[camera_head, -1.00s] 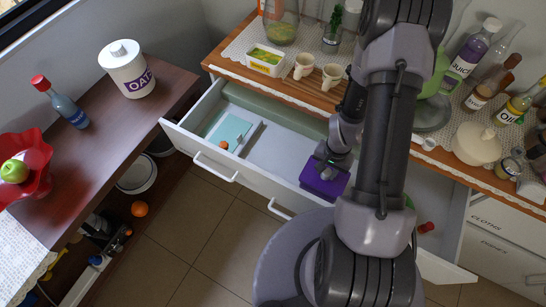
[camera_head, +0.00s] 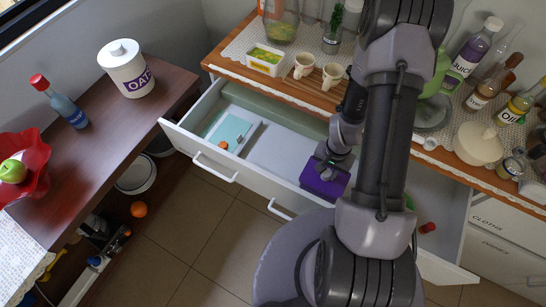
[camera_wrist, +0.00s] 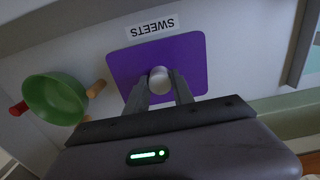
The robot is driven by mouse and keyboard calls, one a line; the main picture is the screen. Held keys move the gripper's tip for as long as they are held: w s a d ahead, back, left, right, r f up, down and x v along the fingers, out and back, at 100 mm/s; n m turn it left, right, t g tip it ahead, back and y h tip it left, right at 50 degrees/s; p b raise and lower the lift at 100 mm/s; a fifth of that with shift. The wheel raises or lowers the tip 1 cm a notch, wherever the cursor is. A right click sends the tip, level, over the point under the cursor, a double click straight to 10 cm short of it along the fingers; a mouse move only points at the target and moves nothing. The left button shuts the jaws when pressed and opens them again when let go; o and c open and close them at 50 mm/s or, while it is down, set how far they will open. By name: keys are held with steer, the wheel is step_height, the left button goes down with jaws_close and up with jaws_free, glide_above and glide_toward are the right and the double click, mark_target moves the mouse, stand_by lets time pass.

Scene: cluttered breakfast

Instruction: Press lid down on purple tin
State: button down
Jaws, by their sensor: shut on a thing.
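The purple tin (camera_head: 326,181) stands in the open drawer below the counter, partly covered by my gripper in the head view. In the wrist view its square purple lid (camera_wrist: 188,60) faces the camera, with a round pale knob (camera_wrist: 160,80) in the middle. My gripper (camera_wrist: 160,90) is at the lid, its two fingers shut on the knob. A "SWEETS" label (camera_wrist: 152,27) shows just beyond the lid's edge. Whether the lid sits fully down all round cannot be told from these views.
A green bowl (camera_wrist: 55,98) lies beside the tin in the wrist view, with orange and red handle-like ends near it. The drawer's left part holds a light-blue item (camera_head: 230,130) and a small orange thing (camera_head: 223,145). The drawer front (camera_head: 205,155) and counter edge (camera_head: 265,80) border the space.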

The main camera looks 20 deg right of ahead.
steer(key=shift+f+b, duration=0.3)
steer(key=shift+f, duration=0.2)
steer(key=shift+f+b, duration=0.35)
steer(key=c, duration=1)
jaws_free()
steer(key=shift+c, duration=0.3)
steer(key=shift+c, duration=1.1)
